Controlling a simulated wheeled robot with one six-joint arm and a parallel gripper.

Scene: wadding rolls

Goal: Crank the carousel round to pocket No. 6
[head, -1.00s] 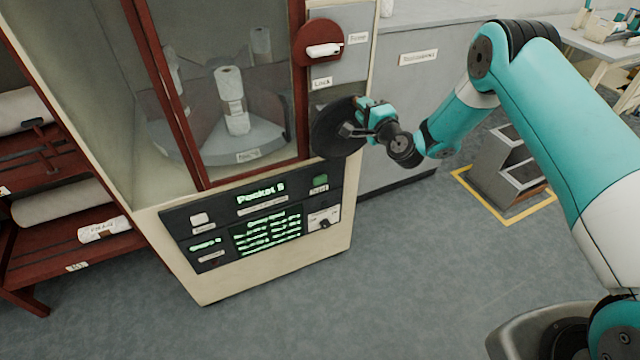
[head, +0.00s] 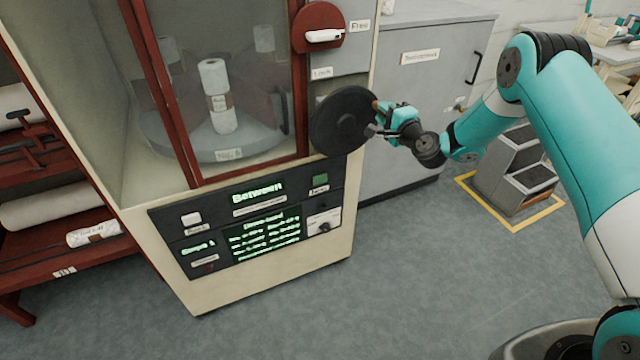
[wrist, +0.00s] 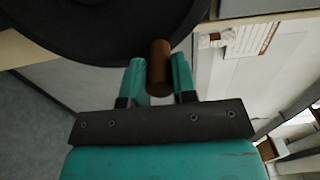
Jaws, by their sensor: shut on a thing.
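The carousel (head: 180,143) stands behind the glass door of the cabinet, with white wadding rolls on it. One roll with a brown band (head: 218,96) stands nearest the glass, above a small label (head: 229,154) whose number is hard to read. The black crank disc (head: 338,124) is on the cabinet's right side. My gripper (head: 378,118) is shut on the crank's brown handle, which shows between the fingers in the wrist view (wrist: 159,66). The upper display (head: 257,193) reads "Between".
A red lever plate with a white handle (head: 322,37) sits above the crank. A grey cabinet (head: 425,85) stands close on the right, and a step stool (head: 515,175) beyond it. A red rack (head: 40,240) with rolls is at the left.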

